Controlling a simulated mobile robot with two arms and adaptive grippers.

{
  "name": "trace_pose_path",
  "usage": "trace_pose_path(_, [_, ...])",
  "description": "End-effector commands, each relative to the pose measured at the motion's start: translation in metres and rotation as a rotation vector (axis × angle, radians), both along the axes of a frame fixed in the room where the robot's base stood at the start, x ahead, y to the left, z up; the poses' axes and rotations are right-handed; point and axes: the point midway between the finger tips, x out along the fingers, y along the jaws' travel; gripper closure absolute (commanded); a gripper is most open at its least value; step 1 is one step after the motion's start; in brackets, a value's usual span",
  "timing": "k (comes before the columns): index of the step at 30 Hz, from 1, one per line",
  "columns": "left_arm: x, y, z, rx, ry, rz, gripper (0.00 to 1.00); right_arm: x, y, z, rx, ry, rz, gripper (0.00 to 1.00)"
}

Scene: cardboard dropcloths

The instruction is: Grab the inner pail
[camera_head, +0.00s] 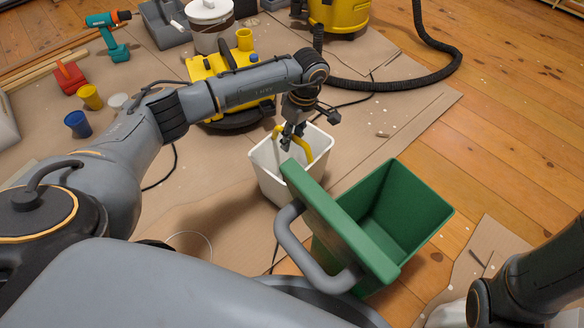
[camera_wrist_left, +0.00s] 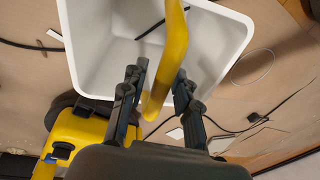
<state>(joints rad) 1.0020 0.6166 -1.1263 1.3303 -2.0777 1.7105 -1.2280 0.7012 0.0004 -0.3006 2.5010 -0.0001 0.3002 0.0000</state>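The white inner pail (camera_head: 270,176) stands on the cardboard, just left of and behind the green bin (camera_head: 409,205). Its yellow handle (camera_head: 306,147) is raised above the opening. In the left wrist view the white pail (camera_wrist_left: 108,45) looks empty, and the yellow handle (camera_wrist_left: 172,45) passes between my finger pads. My left gripper (camera_head: 290,138) points down over the pail; it also shows in the left wrist view (camera_wrist_left: 158,88). Its fingers are apart on either side of the handle, with a gap visible on the left. My right gripper is out of view.
The green bin has a grey bar handle (camera_head: 300,250) close to my front. A yellow machine (camera_head: 215,70) stands behind the pail. Small cups, a drill (camera_head: 110,35) and a black hose (camera_head: 440,75) lie farther back.

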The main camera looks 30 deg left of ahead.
Motion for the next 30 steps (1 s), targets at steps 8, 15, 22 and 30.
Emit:
trace_pose_path(8, [0.0, 0.0, 0.0, 0.0, 0.0, 0.0, 1.0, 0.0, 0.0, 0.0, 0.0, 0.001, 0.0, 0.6])
trace_pose_path(15, [0.0, 0.0, 0.0, 0.0, -0.001, 0.0, 1.0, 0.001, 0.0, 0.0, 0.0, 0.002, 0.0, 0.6])
trace_pose_path(22, [0.0, 0.0, 0.002, -0.001, -0.001, -0.001, 1.0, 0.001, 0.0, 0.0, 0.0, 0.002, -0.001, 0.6])
trace_pose_path(30, [0.001, 0.001, 0.044, 0.001, -0.004, 0.0, 1.0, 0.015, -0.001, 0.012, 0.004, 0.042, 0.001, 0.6])
